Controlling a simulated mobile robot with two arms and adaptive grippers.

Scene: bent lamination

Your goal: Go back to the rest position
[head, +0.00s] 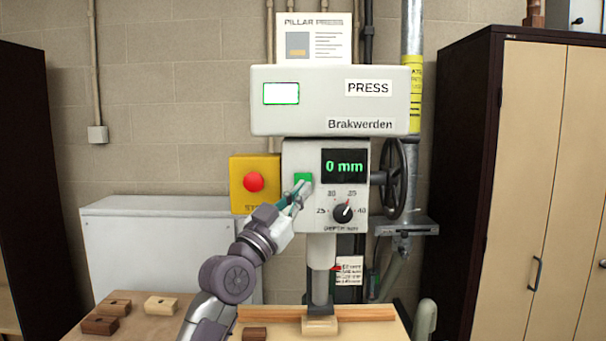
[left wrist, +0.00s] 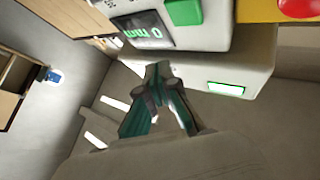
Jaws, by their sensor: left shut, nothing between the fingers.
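My left gripper (head: 300,194) is shut and empty, raised in front of the pillar press (head: 298,240). Its fingertips are at or just below the green button (head: 303,179) on the press front; I cannot tell whether they touch it. In the left wrist view, the shut fingers (left wrist: 158,72) point toward the press, with the green button (left wrist: 184,12) beyond them. The press display (head: 345,166) reads 0 mm. My right gripper does not show.
A red stop button (head: 254,182) on a yellow box is just left of my gripper. The work table (head: 160,328) holds wooden blocks (head: 161,305) at left, and a light block (head: 320,325) sits under the ram. A dark cabinet (head: 470,150) stands at right.

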